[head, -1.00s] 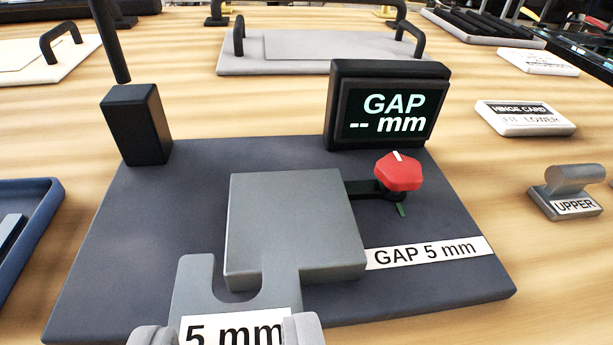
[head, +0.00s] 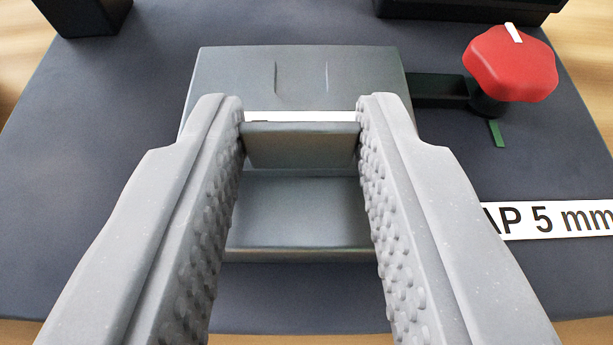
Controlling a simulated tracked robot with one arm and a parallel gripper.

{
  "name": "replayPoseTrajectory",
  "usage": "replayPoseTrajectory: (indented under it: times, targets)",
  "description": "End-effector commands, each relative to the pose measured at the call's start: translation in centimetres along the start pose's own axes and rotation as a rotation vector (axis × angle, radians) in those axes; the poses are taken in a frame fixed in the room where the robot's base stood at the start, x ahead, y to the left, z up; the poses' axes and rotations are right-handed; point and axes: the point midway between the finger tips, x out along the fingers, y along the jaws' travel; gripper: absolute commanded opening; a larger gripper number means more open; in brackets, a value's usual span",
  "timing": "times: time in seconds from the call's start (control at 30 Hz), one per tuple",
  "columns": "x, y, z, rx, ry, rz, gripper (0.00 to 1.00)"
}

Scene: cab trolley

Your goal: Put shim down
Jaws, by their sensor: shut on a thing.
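My gripper (head: 301,112) is shut on the grey shim (head: 302,150), with one studded finger on each side. I see the shim steeply from its near end, and its white label is only a thin strip. The shim is over the grey block (head: 215,72) on the dark base plate (head: 110,110). Its slotted far end is hidden from me, and I cannot tell whether it touches the block.
A red knob (head: 510,65) stands to the right of the block, with a green mark (head: 497,132) below it. A white gap label (head: 555,219) lies on the plate at right. Black posts stand at the far left and far right edges.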

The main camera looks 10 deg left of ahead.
Motion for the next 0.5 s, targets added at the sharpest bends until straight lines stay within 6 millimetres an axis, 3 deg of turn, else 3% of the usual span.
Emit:
replayPoseTrajectory:
  times: [0.27, 0.3, 0.37, 0.5]
  targets:
    - [0.01, -0.03, 0.04, 0.001, 0.001, 0.000, 0.04]
    - [0.02, -0.04, 0.06, 0.001, 0.001, -0.001, 0.34]
    - [0.01, -0.04, 0.03, 0.001, 0.001, -0.001, 0.50]
    - [0.01, -0.05, 0.02, 0.001, 0.002, -0.001, 0.50]
